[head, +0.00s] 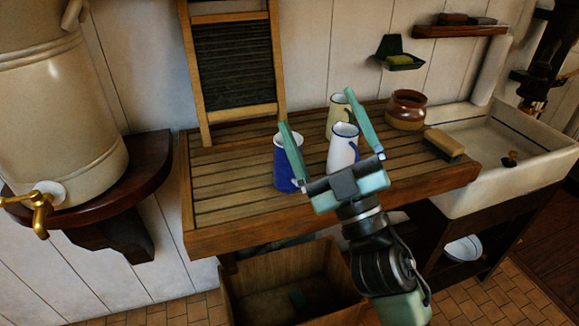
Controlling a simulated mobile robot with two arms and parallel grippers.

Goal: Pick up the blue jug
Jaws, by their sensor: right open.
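The blue jug (283,172) stands upright on the slatted wooden draining board (225,190), left of the other jugs. Its white inside shows at the top. My right gripper (317,108) is open, reaching in from the lower right. Its left finger crosses in front of the blue jug and hides part of its right side. A white jug with a dark rim (341,152) shows between the two fingers. I cannot tell whether a finger touches any jug. My left gripper is out of view.
A cream jug (334,121) stands behind the white one. A brown pot (406,110) and a brush (444,143) lie to the right, beside the sink (520,160). A washboard (236,65) leans at the back. A wooden crate (255,290) is below. The board's left part is clear.

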